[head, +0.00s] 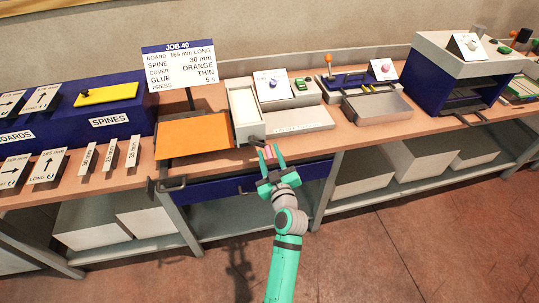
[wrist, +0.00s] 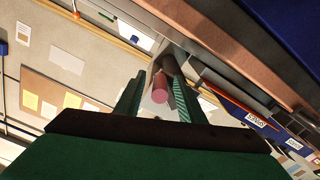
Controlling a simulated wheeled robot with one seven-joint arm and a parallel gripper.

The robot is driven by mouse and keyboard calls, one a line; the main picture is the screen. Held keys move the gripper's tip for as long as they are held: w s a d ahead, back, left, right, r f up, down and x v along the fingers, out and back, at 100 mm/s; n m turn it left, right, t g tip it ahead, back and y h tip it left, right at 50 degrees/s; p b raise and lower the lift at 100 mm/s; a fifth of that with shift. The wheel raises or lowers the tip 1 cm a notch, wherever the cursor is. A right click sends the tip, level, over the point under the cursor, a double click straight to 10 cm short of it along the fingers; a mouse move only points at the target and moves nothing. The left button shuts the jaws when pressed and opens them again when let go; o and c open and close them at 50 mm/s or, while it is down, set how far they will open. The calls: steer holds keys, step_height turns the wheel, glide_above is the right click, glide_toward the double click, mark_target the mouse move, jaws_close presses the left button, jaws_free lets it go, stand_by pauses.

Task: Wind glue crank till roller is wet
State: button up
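The glue unit (head: 290,120) is a pale box on the bench, with a long open tray on its left side, a blue knob and a green switch. A dark crank arm (head: 254,140) sticks out at its front left corner. The crank's pink handle (head: 269,152) points out over the bench edge. My gripper (head: 271,163) is open, its two fingers on either side of the handle. In the wrist view the handle (wrist: 160,94) shows end-on between the fingers, with a gap at the left finger. I cannot make out the roller or whether it is wet.
A job card (head: 178,65) reads spine 30 mm, cover orange, glue thin, press 5 s. An orange sheet (head: 195,135) lies left of the glue unit. A blue drawer (head: 240,186) with handles is below the bench edge. A blue press (head: 460,75) stands at right.

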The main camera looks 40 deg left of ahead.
steer(key=c, duration=0.9)
steer(key=s+a+m, duration=0.5)
steer(key=s+m, duration=0.1)
steer(key=m, duration=1.4)
steer(key=shift+s+a+f, duration=0.2)
steer(key=shift+f, duration=0.15)
steer(key=shift+s, duration=0.1)
